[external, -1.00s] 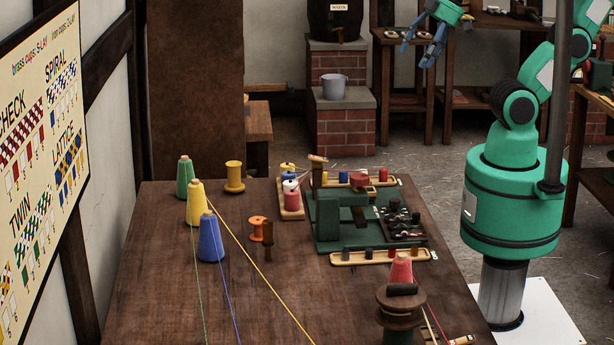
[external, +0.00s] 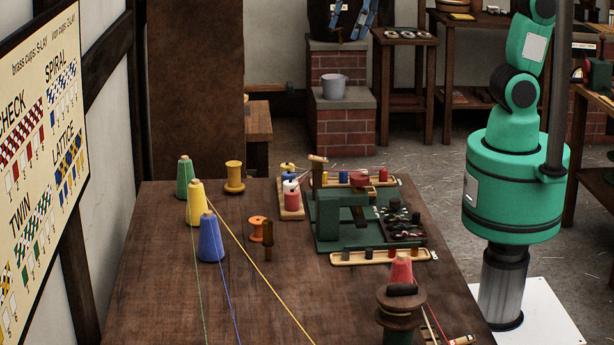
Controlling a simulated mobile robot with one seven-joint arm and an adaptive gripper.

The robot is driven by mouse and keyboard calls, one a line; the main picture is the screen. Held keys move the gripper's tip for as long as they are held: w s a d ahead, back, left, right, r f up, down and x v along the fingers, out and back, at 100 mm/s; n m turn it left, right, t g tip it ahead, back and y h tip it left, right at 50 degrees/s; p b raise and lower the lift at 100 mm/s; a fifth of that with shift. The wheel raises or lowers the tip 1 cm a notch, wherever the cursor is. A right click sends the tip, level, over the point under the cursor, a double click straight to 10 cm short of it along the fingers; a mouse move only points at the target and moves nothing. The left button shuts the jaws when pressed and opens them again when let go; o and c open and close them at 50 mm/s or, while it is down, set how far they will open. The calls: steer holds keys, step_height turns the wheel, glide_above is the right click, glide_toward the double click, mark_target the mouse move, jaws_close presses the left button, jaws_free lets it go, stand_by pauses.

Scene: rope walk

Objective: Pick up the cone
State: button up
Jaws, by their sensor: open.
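Several thread cones stand upright on the brown table (external: 150,300). A green cone (external: 185,179), a yellow cone (external: 196,205) and a blue cone (external: 210,240) form a row at its left side. A red cone (external: 401,269) stands near the right edge, its lower part hidden behind a wooden spool. My gripper (external: 348,36) shows only its blue fingers at the top edge, spread apart and empty. It is in the air beyond the table's far end, in front of the dark barrel, well away from every cone.
A yellow spool (external: 234,177) and an orange spool (external: 258,229) stand near the cones. A green machine (external: 336,215) with small trays fills the table's right middle. Threads run from the cones to the front. The front-left tabletop is clear.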

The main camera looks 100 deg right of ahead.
steer(key=w+a+g+p, duration=0.1)
steer(key=w+a+p, duration=0.2)
steer(key=w, duration=1.2)
steer(key=n+g+p, duration=0.2)
steer(key=g+p, duration=0.1)
steer(key=p, duration=0.7)
glide_above(197, 202)
steer(key=d, duration=0.3)
steer(key=f, duration=2.9)
steer(key=shift+s+a+f, duration=0.1)
steer(key=shift+a, duration=0.15)
steer(key=shift+f, duration=0.35)
steer(key=shift+f, duration=4.3)
steer(key=shift+f, duration=0.1)
steer(key=shift+w+f, duration=0.15)
steer(key=shift+f, duration=1.1)
steer(key=shift+w+f, duration=0.1)
steer(key=shift+f, duration=1.15)
